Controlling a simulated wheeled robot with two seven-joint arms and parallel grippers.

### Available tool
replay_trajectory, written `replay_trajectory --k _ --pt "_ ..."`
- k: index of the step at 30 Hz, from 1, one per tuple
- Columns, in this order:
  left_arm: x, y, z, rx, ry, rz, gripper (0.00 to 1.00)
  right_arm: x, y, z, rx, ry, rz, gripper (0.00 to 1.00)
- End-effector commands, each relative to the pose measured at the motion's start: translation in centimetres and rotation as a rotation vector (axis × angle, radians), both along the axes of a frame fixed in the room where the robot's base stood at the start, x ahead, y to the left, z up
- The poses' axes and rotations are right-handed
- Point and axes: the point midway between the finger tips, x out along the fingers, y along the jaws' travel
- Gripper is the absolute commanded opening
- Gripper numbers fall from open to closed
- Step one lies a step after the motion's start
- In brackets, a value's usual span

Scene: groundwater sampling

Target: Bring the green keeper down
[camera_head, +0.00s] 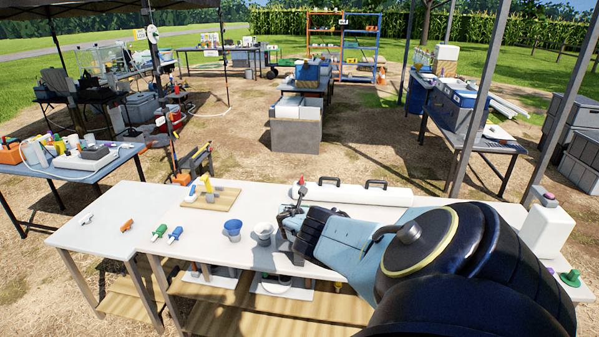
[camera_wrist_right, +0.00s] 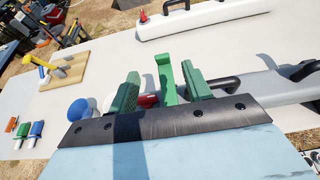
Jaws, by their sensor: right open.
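The green keeper (camera_wrist_right: 166,78) shows in the right wrist view as a bright green upright piece with a hooked top. My right gripper (camera_wrist_right: 160,72) is open, with one darker green finger on each side of the keeper. Gaps show between the fingers and the keeper, so it is not clamped. A red part (camera_wrist_right: 147,100) shows low beside the keeper, partly hidden by the gripper. In the head view my right gripper (camera_head: 292,216) is over the white table, right of the cups, and I cannot make out the keeper there. My left gripper is not in view.
A blue cup (camera_head: 233,229) and a whitish cup (camera_head: 263,233) stand left of my right gripper. A long white tube (camera_head: 350,194) with black handles lies behind it. A wooden board (camera_head: 228,199) holds tools. The table's left end has small loose items and free room.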

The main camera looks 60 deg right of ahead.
Motion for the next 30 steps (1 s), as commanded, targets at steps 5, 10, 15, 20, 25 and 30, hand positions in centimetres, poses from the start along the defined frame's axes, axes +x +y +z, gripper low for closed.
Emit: replay_trajectory --k 5,10,15,20,25,30 --pt "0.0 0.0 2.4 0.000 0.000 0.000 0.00 -0.3 1.2 0.9 0.001 0.000 0.002 0.49" --pt "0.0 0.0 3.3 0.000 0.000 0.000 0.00 -0.6 1.7 1.0 0.000 0.001 0.000 0.49" --pt "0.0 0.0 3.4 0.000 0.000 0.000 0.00 -0.6 1.9 0.9 -0.001 -0.001 0.000 0.49" --pt "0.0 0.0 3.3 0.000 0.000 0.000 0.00 -0.6 2.0 0.8 0.000 -0.001 0.000 0.49" --pt "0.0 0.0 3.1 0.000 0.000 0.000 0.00 -0.7 2.4 0.0 0.014 -0.008 -0.001 0.33" --pt "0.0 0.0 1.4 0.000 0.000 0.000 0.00 -2.1 6.5 -7.5 0.155 -0.074 -0.021 0.11"
